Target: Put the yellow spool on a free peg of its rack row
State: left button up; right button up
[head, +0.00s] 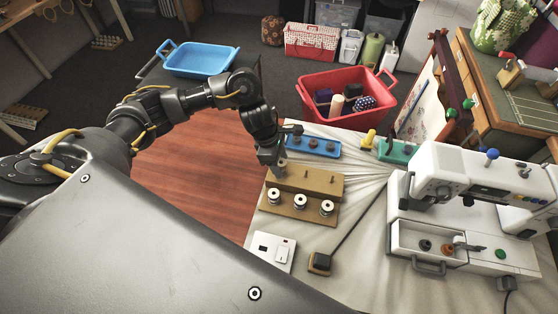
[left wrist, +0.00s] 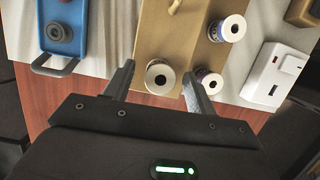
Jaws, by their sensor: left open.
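The tan spool rack (head: 318,184) stands on the cloth-covered table. Its front row holds three pale-topped spools, the left (head: 273,195), middle (head: 298,201) and right (head: 327,208). Two bare pegs show in its back row. My left gripper (head: 277,170) is over the rack's back left part. In the left wrist view, the open fingers (left wrist: 156,84) stand either side of a white-topped spool (left wrist: 159,74) near the rack's edge. Its thread colour is hidden, so I cannot tell if it is yellow. Two dark-threaded spools (left wrist: 228,28) (left wrist: 206,80) are beside it. My right gripper is not in view.
A blue tray (head: 326,153) lies behind the rack, with a green tray (head: 407,152) and a small yellow thing (head: 368,139) to its right. A sewing machine (head: 440,172) stands right.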

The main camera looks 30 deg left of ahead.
pick_arm(q)
jog(key=w+v, duration=0.1)
jog(key=v, duration=0.9)
jog(key=shift+s+a+r, duration=0.15)
jog(key=shift+s+r, duration=0.2)
jog(key=shift+s, duration=0.15)
